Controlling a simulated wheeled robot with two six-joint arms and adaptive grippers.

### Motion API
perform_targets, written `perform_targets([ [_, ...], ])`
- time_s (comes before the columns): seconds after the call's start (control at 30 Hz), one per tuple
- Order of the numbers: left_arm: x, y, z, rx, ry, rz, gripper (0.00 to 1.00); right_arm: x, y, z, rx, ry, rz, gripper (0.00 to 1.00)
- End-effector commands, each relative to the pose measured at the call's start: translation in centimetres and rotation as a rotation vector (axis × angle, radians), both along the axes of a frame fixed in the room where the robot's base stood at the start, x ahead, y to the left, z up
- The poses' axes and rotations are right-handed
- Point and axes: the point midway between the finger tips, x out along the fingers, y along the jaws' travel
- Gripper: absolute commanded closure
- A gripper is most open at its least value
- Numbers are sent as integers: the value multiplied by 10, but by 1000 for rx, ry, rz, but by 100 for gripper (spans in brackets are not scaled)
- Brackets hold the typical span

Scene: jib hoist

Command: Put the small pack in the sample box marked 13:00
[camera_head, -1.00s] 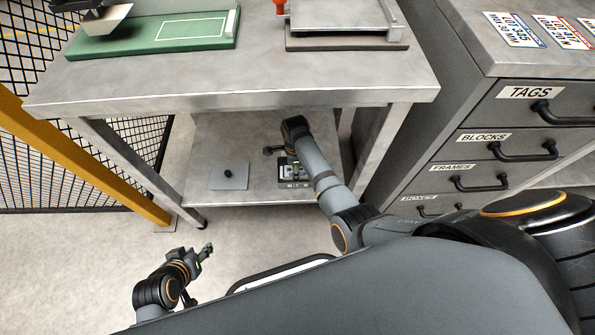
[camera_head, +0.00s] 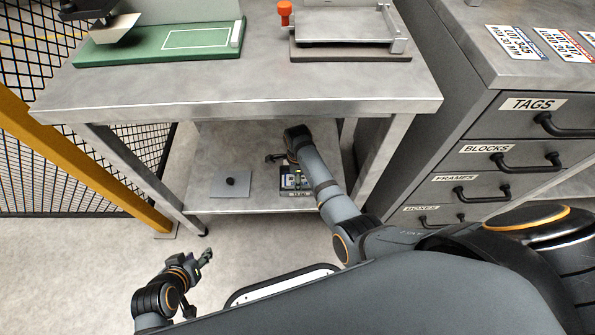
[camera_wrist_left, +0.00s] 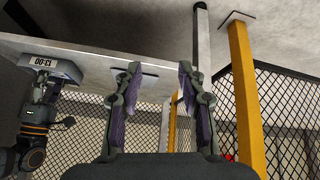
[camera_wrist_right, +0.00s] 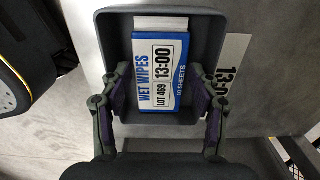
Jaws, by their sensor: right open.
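The small pack (camera_wrist_right: 160,75) is blue and white, reads WET WIPES and 13:00, and lies face up within the walls of the dark grey sample box (camera_wrist_right: 108,25) in the right wrist view. A white label with a partly covered 13:0 (camera_wrist_right: 235,62) shows beside the box. My right gripper (camera_wrist_right: 158,76) is open, one finger on each side of the pack; contact cannot be told. My left gripper (camera_wrist_left: 160,67) is open and empty; the head view shows it low at left (camera_head: 206,255).
The box stands on the bench's lower shelf (camera_head: 215,205), beside a grey plate with a black knob (camera_head: 230,184). The benchtop (camera_head: 250,85) overhangs my right arm. A drawer cabinet (camera_head: 480,150) stands at right, a yellow post and mesh fence (camera_head: 80,165) at left.

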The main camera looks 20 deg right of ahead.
Motion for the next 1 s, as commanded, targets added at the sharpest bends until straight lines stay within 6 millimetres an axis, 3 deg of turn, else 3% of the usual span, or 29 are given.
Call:
perform_targets([
  [0.17, -26, 3, 8, 23, 174, -21, 60, 1, 0, 45, 0, -4, 0, 39],
  [0.3, -29, 9, 25, 53, 256, -27, 60, 1, 1, 80, 0, -3, 0, 39],
  [0.5, -34, 16, 40, 82, 338, -27, 60, 1, 1, 113, 0, -2, 0, 39],
  [0.7, -36, 18, 42, 92, 365, -26, 60, 0, 0, 121, 1, 0, 0, 39],
  [1.0, -36, 18, 42, 92, 364, -26, 60, -6, -3, 115, 1, -1, 39, 39],
])
